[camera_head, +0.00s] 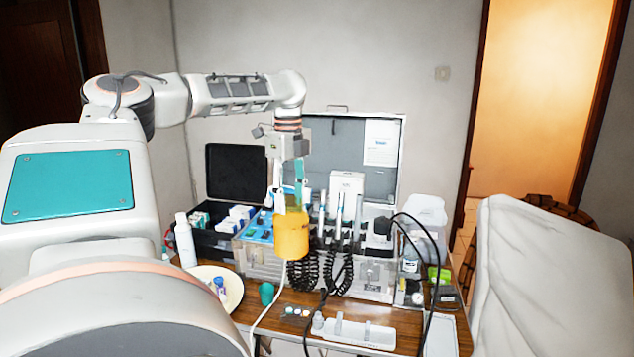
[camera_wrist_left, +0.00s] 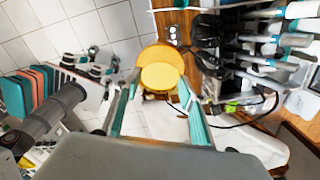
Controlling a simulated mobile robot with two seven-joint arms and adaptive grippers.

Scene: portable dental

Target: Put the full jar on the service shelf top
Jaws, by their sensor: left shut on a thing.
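A yellow-orange jar (camera_head: 291,236) hangs from my left gripper (camera_head: 290,198), above the front of the wooden table and in front of the open dental case. My left gripper is shut on the jar, its fingers pointing down around the top. In the left wrist view the jar (camera_wrist_left: 161,68) sits between the tips of the two teal-edged fingers of my left gripper (camera_wrist_left: 158,84). I cannot tell its fill level. I cannot make out for certain which surface is the service shelf top. My right gripper is not in view.
The dental case (camera_head: 372,280) holds handpieces with coiled black hoses. A white bottle (camera_head: 185,240), a cream plate (camera_head: 230,292), a green piece (camera_head: 267,293) and a white tray (camera_head: 352,333) crowd the table (camera_head: 285,325). A pale chair (camera_head: 545,285) stands right. Loose cables loop near the jar.

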